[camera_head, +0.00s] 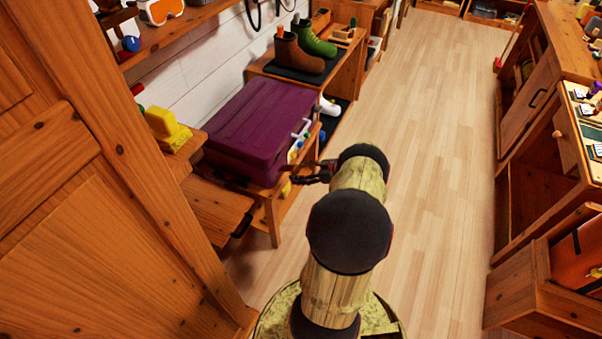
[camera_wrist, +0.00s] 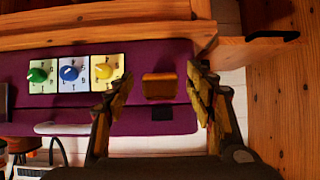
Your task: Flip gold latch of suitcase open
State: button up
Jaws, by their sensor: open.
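The purple suitcase (camera_head: 262,122) lies flat on a low wooden bench. In the wrist view its front face (camera_wrist: 60,62) fills much of the upper picture. A small gold-brown latch (camera_wrist: 160,86) sits on this face, right of three dials. My gripper (camera_wrist: 160,76) is open, with one finger on each side of the latch in the picture. I cannot tell whether either finger touches it. In the head view my gripper (camera_head: 312,174) is by the suitcase's front right corner; the latch cannot be made out there.
Green, blue and yellow dials (camera_wrist: 70,73) are beside the latch. A pale handle (camera_wrist: 62,128) is at lower left. An open wooden drawer (camera_head: 215,208) juts out near the suitcase. Boots (camera_head: 300,50) stand behind it. The floor (camera_head: 430,150) to the right is clear.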

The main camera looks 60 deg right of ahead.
jog(key=a+v, duration=0.1)
jog(key=v, duration=1.1)
jog(key=shift+d, duration=0.45)
jog(key=s+a+f+m+g+y, duration=0.1)
jog(key=s+a+m+g+y, duration=0.25)
jog(key=a+m, duration=0.7)
jog(key=w+a+r+g+h+p, duration=0.1)
jog(key=w+a+r+g+p, duration=0.2)
jog(key=a+r, duration=0.75)
jog(key=w+a+r+g+h, duration=0.2)
jog(key=a+r+g, duration=0.35)
jog(key=r, duration=0.75)
jog(key=a+r+n+t+p, duration=0.2)
jog(key=a+r+n, duration=0.3)
jog(key=a+r, duration=0.5)
jog(key=a+r+n+t+h+p, duration=0.1)
jog(key=a+r+n+t+p, duration=0.1)
jog(key=a+r, duration=0.8)
jog(key=a+n+t, duration=0.1)
jog(key=a+n, duration=0.1)
jog(key=a, duration=0.4)
jog(key=shift+w+a+r+n+t, duration=0.2)
jog(key=shift+w+r+n+t, duration=0.1)
jog(key=shift+r+n, duration=0.1)
